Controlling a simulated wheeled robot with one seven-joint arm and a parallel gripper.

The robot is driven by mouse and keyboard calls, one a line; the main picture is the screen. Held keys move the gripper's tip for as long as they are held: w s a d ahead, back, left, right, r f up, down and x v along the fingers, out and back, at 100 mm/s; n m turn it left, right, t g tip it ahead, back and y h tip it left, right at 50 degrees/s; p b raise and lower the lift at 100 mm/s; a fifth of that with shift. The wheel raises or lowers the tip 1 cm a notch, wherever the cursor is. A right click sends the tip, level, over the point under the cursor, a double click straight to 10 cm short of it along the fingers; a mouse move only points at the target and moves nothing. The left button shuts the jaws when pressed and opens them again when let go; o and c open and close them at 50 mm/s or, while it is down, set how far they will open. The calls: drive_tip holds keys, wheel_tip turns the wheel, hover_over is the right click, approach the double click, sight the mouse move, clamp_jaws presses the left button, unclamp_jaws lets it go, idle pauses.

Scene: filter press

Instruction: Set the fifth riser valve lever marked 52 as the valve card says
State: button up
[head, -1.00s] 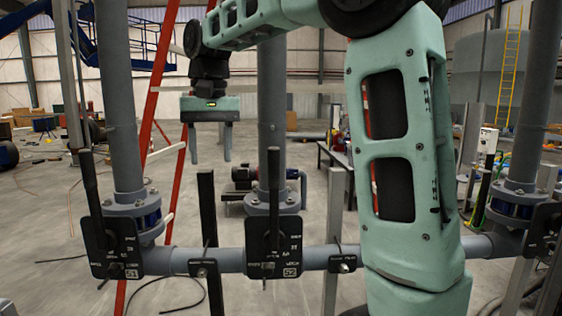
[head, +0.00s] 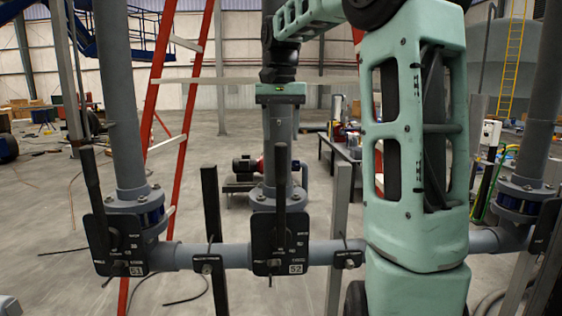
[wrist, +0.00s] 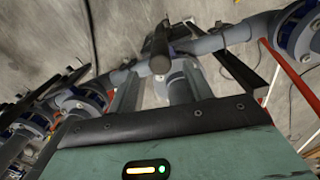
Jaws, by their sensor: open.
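The valve lever marked 52 (head: 282,190) is a dark bar standing upright in front of its black plate (head: 260,240), before a grey riser. The plate's small white lettering, other than 52, is too small to read. My gripper (head: 281,122) is open, fingers pointing down, above the lever's top end in the head view. In the wrist view, a dark lever end (wrist: 160,52) shows between and beyond the two grey fingers, seen nearly end-on. I cannot tell how far it is from the fingers, and no contact is clear. No separate valve card is readable.
The lever marked 51 (head: 92,185) stands nearly upright at the left. Another valve plate (head: 547,222) is at the right edge. A horizontal grey pipe (head: 180,257) joins the risers, with upright posts (head: 211,215) close by. A red ladder (head: 190,110) stands behind.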

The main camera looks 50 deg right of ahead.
sight(281, 161)
wheel_tip(281, 161, down, 8)
drive_tip(key=shift+f+p, duration=0.1)
drive_tip(key=shift+p, duration=0.3)
